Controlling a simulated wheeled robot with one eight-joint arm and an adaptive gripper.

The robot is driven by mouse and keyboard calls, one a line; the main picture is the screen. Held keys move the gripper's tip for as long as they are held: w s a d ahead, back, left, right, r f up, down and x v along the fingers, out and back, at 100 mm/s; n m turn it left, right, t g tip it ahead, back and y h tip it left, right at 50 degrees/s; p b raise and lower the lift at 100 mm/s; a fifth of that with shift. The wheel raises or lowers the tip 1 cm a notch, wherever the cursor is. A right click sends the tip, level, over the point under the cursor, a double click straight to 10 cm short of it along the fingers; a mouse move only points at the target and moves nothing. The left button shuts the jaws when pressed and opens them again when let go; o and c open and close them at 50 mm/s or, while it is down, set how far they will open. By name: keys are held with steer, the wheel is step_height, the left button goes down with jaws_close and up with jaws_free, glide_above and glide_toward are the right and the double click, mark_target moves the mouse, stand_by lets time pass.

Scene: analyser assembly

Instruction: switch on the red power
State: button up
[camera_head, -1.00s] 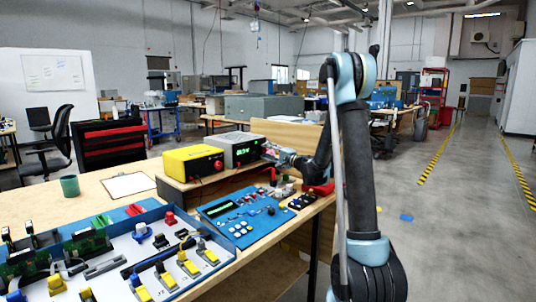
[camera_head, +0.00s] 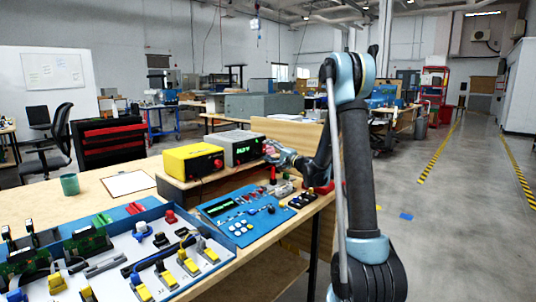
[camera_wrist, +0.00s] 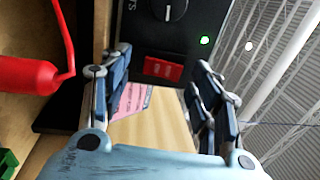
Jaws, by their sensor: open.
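The red power switch (camera_wrist: 163,68) shows in the wrist view as a red rocker on a black panel (camera_wrist: 185,22). A round knob (camera_wrist: 170,8) is above it, and a lit green lamp (camera_wrist: 204,40) is to its upper right. My gripper (camera_wrist: 163,80) is open and empty, with one finger to each side of the switch in the picture. I cannot tell whether it touches the panel. In the head view my gripper (camera_head: 275,153) is at the right end of the grey instrument (camera_head: 238,138) with a green display. The switch cannot be made out there.
A red bottle with a bent spout (camera_wrist: 25,76) lies at the left in the wrist view. The yellow instrument (camera_head: 193,161) stands beside the grey one. A blue control panel (camera_head: 240,212) and a blue tray of parts (camera_head: 125,283) are on the bench in front.

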steer(key=v, duration=1.1)
steer(key=shift+d, duration=0.25)
steer(key=shift+s+f, duration=0.1)
steer(key=shift+f, duration=0.05)
steer(key=s+d+f+n+g+h, duration=0.1)
steer(key=s+f+n+g+h, duration=0.15)
steer(key=s, duration=0.85)
steer(key=s+f+n+g+h, duration=0.1)
steer(key=s+n+g+h, duration=0.25)
steer(key=s, duration=0.75)
steer(key=s+d+f+n+g+h, duration=0.1)
steer(key=s+d+f+h, duration=0.3)
steer(key=s+d, duration=0.4)
steer(key=s+d+f+g+h, duration=0.2)
steer(key=s+d+f+h, duration=0.3)
steer(key=s, duration=1)
steer(key=d+f, duration=0.2)
steer(key=d, duration=0.1)
steer(key=shift+s+d+n+g, duration=0.3)
steer(key=shift+d+n+g, duration=0.1)
steer(key=shift+f, duration=0.1)
